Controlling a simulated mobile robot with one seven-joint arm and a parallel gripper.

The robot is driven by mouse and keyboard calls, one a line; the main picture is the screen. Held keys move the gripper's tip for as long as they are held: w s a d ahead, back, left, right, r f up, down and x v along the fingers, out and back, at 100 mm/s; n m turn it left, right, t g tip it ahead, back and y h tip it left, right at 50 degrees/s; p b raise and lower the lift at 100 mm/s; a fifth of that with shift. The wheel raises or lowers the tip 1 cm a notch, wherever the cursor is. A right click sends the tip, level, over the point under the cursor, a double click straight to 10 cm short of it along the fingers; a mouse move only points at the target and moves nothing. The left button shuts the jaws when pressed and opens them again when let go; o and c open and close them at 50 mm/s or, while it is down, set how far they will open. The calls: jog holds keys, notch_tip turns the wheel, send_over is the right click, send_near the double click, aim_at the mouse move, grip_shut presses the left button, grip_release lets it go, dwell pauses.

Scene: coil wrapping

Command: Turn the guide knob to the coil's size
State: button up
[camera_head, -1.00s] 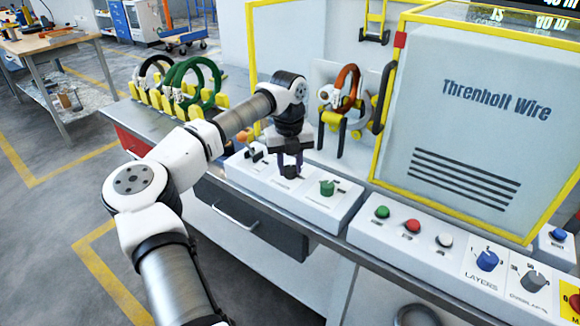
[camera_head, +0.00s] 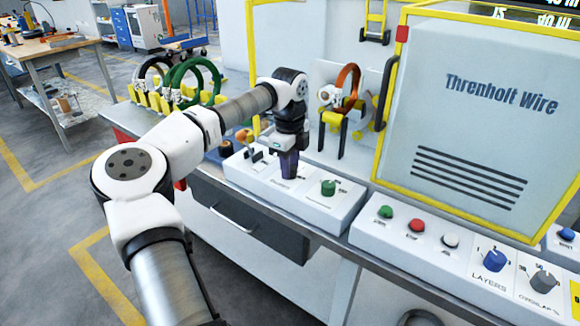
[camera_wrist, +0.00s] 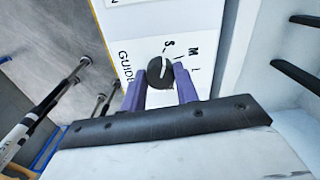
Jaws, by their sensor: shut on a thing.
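The guide knob (camera_wrist: 157,80) is dark and round with a pale mark across its top. It sits on a white panel printed GUIDE, S, M and L. My gripper (camera_wrist: 160,82) points down with one purple finger on each side of the knob, shut on it. In the head view my gripper (camera_head: 289,166) hides the knob. The exact letter the pale mark points to is hard to tell. An orange coil (camera_head: 347,88) sits on the yellow-armed holder beside the machine. Green coils (camera_head: 193,80) and a dark one stand on the rack at left.
A green knob (camera_head: 328,188) is right of my gripper on the same white box (camera_head: 300,208). The front panel holds several buttons and a blue layers knob (camera_head: 494,260). The yellow-framed machine guard (camera_head: 460,130) rises at right.

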jog(key=shift+n, duration=0.5)
jog(key=o, duration=1)
jog(key=shift+r, duration=0.1)
notch_tip(320, 180, up, 14)
jog(key=shift+s+f+b, duration=0.15)
jog(key=shift+b, duration=0.15)
